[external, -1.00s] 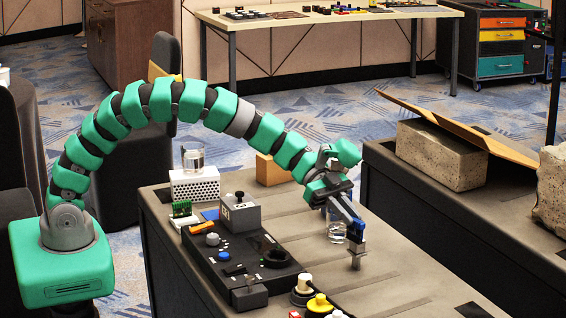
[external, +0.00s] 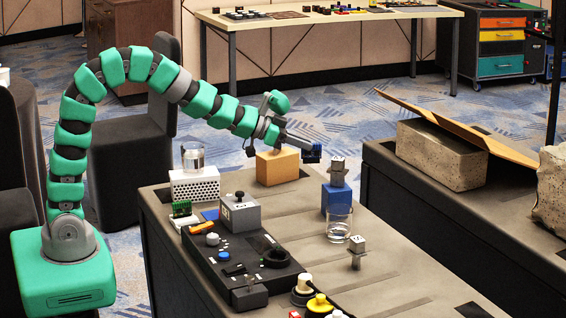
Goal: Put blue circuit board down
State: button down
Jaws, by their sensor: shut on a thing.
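My gripper (external: 311,153) is up over the far side of the dark table (external: 395,262), just right of a tan box (external: 277,167). It is shut on a small dark blue piece that I take for the blue circuit board (external: 313,149); its outline is small and partly hidden by the fingers. The held piece appears to be in the air, to the upper left of a blue block (external: 336,201) with a grey figure-like piece (external: 338,170) on top.
A glass (external: 339,226) and a small grey piece (external: 356,246) stand in front of the blue block. The right front tabletop has bare room.

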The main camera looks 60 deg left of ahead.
jog(key=s+a+f+n+t+y+p, duration=0.1)
jog(key=s+a+f+n+y+p, duration=0.3)
jog(key=a+f, duration=0.6)
jog(key=shift+s+a+f+y+p, duration=0.15)
jog(key=shift+s+a+y+p, duration=0.35)
jog(key=shift+s+a+p, duration=0.2)
jog(key=shift+p, duration=0.45)
jog(key=p, duration=0.4)
jog(key=shift+w+f, duration=0.1)
jog(key=w, duration=0.4)
jog(key=w+f+b, duration=0.1)
jog(key=w, duration=0.4)
jog(key=w+b, duration=0.1)
jog(key=w, duration=0.3)
jog(key=shift+w+f, duration=0.2)
jog(key=shift+f, duration=0.15)
jog(key=shift+f+b, duration=0.4)
jog(key=shift+f, duration=1.3)
jog(key=shift+f, duration=0.1)
